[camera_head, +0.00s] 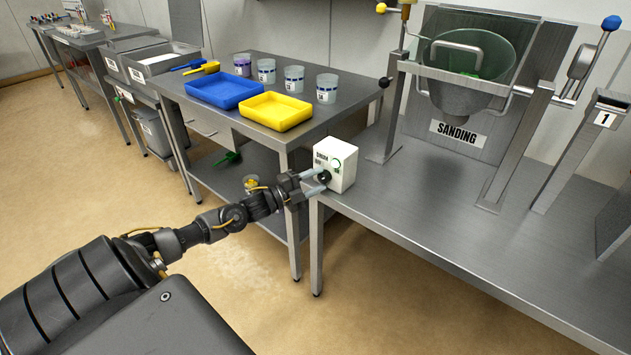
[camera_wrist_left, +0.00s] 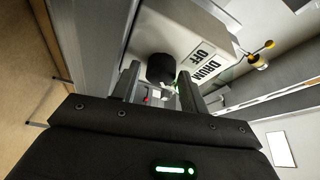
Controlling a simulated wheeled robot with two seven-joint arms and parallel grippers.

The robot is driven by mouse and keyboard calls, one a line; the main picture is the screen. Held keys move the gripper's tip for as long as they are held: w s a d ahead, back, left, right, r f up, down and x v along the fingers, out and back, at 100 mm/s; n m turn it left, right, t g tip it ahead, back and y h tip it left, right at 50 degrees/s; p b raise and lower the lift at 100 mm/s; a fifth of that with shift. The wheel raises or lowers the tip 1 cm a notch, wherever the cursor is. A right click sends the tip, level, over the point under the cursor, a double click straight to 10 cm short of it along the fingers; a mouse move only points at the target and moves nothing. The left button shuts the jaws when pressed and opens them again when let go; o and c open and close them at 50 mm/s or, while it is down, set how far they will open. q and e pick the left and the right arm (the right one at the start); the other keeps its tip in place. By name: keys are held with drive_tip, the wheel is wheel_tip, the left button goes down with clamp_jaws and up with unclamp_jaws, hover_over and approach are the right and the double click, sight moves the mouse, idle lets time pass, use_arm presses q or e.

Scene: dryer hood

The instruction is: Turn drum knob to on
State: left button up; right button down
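The drum control box (camera_head: 338,160) is a white box with a "DRUM" label. It stands at the left front corner of the steel bench. Its black knob (camera_head: 324,176) is on the face toward me; in the left wrist view the knob (camera_wrist_left: 160,68) shows near the fingertips, beside the "DRUM OFF" label (camera_wrist_left: 204,62). My left gripper (camera_head: 316,182) is at the knob, with its fingers apart on either side of it. In the left wrist view the gripper (camera_wrist_left: 157,82) shows a gap between its fingers. I cannot tell whether they touch the knob. My right gripper is not in view.
The steel bench (camera_head: 440,215) holds a sanding hopper (camera_head: 470,80) behind the box. A side table (camera_head: 222,122) to the left carries a blue tray (camera_head: 224,90), a yellow tray (camera_head: 275,110) and several cups. The bench top right of the box is clear.

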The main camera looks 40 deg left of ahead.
use_arm(q)
drive_tip(key=shift+o, duration=0.9)
drive_tip(key=r+v, duration=0.1)
drive_tip(key=v, duration=0.9)
drive_tip(key=shift+s+a+f, duration=0.15)
drive_tip(key=shift+s+f, duration=0.25)
drive_tip(key=shift+f, duration=0.1)
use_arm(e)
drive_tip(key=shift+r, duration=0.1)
